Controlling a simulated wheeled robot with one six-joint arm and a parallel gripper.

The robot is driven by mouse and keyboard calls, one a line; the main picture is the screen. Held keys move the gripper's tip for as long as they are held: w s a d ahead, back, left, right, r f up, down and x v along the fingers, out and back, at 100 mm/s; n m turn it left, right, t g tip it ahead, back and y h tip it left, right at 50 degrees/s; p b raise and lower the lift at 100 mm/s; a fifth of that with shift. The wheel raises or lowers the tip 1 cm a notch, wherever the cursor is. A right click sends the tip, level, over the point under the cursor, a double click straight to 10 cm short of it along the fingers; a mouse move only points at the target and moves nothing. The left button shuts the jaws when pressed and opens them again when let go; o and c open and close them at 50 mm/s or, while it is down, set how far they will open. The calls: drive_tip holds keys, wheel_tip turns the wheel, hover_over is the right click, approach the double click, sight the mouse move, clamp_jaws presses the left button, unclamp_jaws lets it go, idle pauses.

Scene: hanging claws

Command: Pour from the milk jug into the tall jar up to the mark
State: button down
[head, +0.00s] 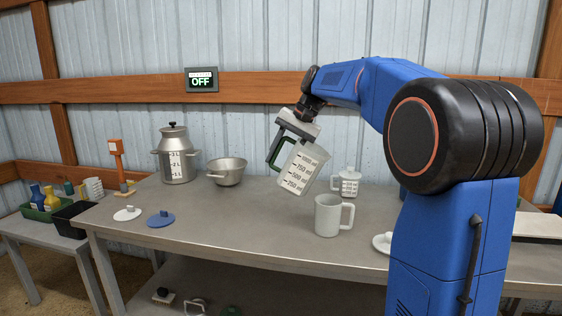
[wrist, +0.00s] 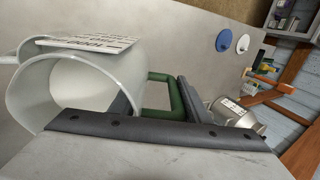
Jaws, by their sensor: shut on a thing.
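My gripper (head: 290,137) is shut on the green handle (head: 276,152) of a pale jug (head: 303,168) with a millilitre scale. The jug is held tilted above the table, and its open mouth shows in the wrist view (wrist: 75,88). Its inside looks pale; I cannot tell whether milk is in it. A plain white mug-shaped jug (head: 327,216) stands upright in front of it, its contents hidden. A small lidded white jar with marks (head: 346,188) stands behind. A tall lidded steel pot with litre marks (head: 176,160) stands back left. I cannot tell which is the tall jar.
A steel bowl (head: 227,172) stands beside the pot. A white lid (head: 127,214), a blue lid (head: 161,219) and another white lid (head: 381,244) lie on the grey table (head: 235,222). A side table at left holds bins. A wall display (head: 202,80) reads OFF.

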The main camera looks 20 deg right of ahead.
drive_tip(key=shift+r+y, duration=0.25)
drive_tip(key=shift+y, duration=0.05)
drive_tip(key=shift+r+t+y, duration=0.3)
drive_tip(key=shift+t+y, duration=0.1)
drive_tip(key=shift+t, duration=0.1)
idle(0.5)
drive_tip(key=shift+d+r+y, duration=0.1)
drive_tip(key=shift+r+y, duration=0.2)
drive_tip(key=shift+y, duration=0.1)
drive_tip(key=shift+t, duration=0.3)
drive_tip(key=shift+s+d+r+t+y, duration=0.1)
drive_tip(key=shift+r+t+y, duration=0.15)
drive_tip(key=shift+y, duration=0.25)
drive_tip(key=shift+d+t+y, duration=0.1)
drive_tip(key=shift+t+y, duration=0.15)
drive_tip(key=shift+y, duration=0.05)
drive_tip(key=shift+s+d+r+t+y, duration=0.15)
drive_tip(key=shift+s+d+t+y, duration=0.2)
drive_tip(key=shift+y, duration=0.35)
idle(1.9)
